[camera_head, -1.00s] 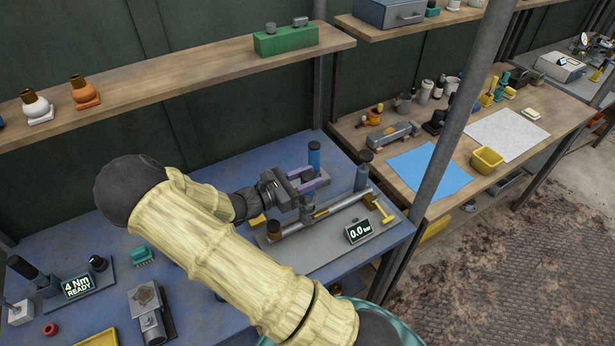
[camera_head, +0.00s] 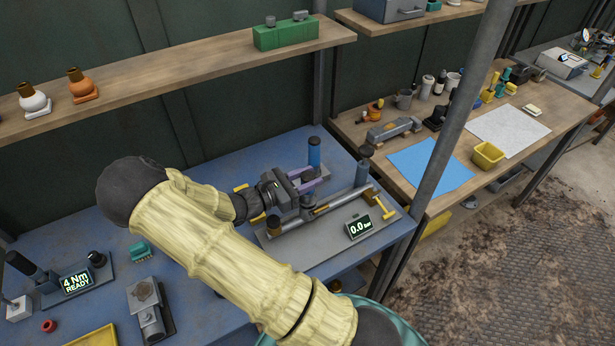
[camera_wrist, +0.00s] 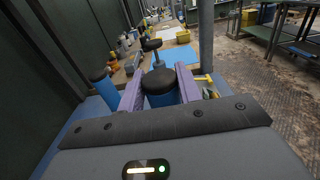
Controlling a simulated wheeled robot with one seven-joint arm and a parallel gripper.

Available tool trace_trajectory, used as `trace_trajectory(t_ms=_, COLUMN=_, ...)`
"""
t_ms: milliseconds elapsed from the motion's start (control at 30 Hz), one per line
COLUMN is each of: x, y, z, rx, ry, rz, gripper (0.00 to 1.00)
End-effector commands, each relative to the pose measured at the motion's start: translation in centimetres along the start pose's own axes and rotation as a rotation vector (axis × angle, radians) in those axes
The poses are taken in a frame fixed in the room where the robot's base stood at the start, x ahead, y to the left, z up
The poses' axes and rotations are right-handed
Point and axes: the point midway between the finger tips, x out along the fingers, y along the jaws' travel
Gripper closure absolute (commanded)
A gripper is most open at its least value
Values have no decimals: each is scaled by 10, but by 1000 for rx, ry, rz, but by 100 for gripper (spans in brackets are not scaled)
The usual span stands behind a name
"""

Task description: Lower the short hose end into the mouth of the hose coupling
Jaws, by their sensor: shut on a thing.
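My gripper (camera_head: 312,182), with purple fingers, is shut on an upright blue cylinder with a black cap, which I take to be the short hose end. It shows between the fingers in the wrist view (camera_wrist: 160,88); in the head view its dark cap (camera_head: 308,174) shows and its lower part is mostly hidden. A grey fitting on the rig's pipe, seemingly the hose coupling (camera_head: 307,212), is just below the fingers. I cannot tell whether the hose end is in its mouth.
A similar blue cylinder with a black cap (camera_head: 314,153) stands on a small base behind my gripper, left in the wrist view (camera_wrist: 98,84). A blue-grey post (camera_head: 362,172) rises at the rig's right end. A yellow T-handle (camera_head: 383,206) and display (camera_head: 358,227) are nearby.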

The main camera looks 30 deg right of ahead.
Motion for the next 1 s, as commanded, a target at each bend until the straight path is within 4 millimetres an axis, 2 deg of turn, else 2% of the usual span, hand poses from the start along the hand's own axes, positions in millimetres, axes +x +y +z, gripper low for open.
trace_trajectory(t_ms=633, x=0, y=0, z=-13, rx=0, ry=-1, rz=0, gripper=100)
trace_trajectory(t_ms=667, x=0, y=0, z=-13, rx=0, ry=-1, rz=0, gripper=62)
trace_trajectory(t_ms=767, x=0, y=0, z=-13, rx=0, ry=-1, rz=0, gripper=42)
trace_trajectory(t_ms=1000, x=0, y=0, z=-13, rx=0, ry=0, rz=0, gripper=40)
